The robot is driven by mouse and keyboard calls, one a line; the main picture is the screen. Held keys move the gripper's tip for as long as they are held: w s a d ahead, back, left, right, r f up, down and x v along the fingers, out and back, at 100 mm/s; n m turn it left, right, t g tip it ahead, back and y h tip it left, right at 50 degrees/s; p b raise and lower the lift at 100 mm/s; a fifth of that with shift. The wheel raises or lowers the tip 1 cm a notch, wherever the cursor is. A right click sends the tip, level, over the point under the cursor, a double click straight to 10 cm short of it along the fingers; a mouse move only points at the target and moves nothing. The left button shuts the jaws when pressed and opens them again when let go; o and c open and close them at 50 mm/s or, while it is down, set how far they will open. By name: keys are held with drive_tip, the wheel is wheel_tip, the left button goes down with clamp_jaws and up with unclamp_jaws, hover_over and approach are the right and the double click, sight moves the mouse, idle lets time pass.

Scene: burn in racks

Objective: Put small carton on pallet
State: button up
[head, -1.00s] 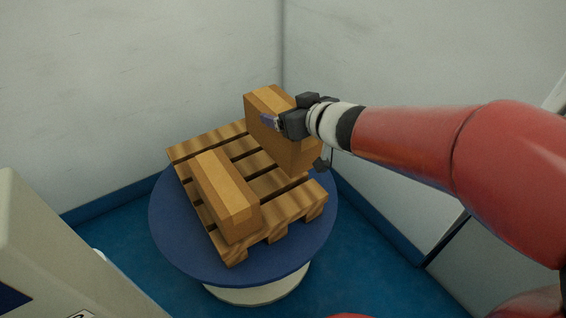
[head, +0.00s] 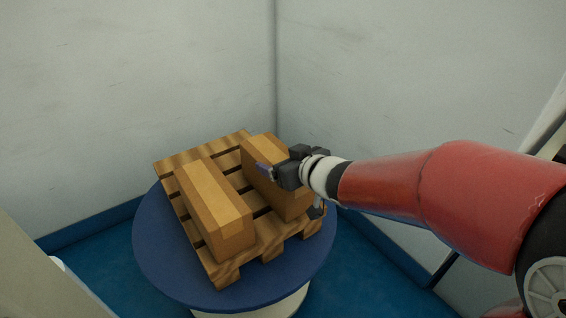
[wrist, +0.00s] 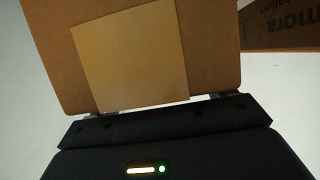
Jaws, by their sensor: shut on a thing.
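A small brown carton (head: 264,175) with a paler tape strip is held by my gripper (head: 263,172) at the right side of the wooden pallet (head: 187,157). The gripper is shut on it. The carton is upright and low over the pallet; I cannot tell whether its underside touches the slats. In the wrist view the held carton (wrist: 215,50) fills the upper middle, just beyond the dark gripper body. Its lower right side is partly hidden by my gripper in the head view.
A second carton (head: 213,205) lies on the pallet's left part, with a narrow gap between the two. It also shows at the wrist view's upper right (wrist: 282,22). The pallet rests on a round blue table (head: 165,255). Pale walls (head: 130,80) close in behind.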

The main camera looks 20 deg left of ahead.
drive_tip(key=shift+r, duration=0.15)
drive_tip(key=o, duration=2)
drive_tip(key=shift+c, duration=0.2)
drive_tip(key=shift+d, duration=0.1)
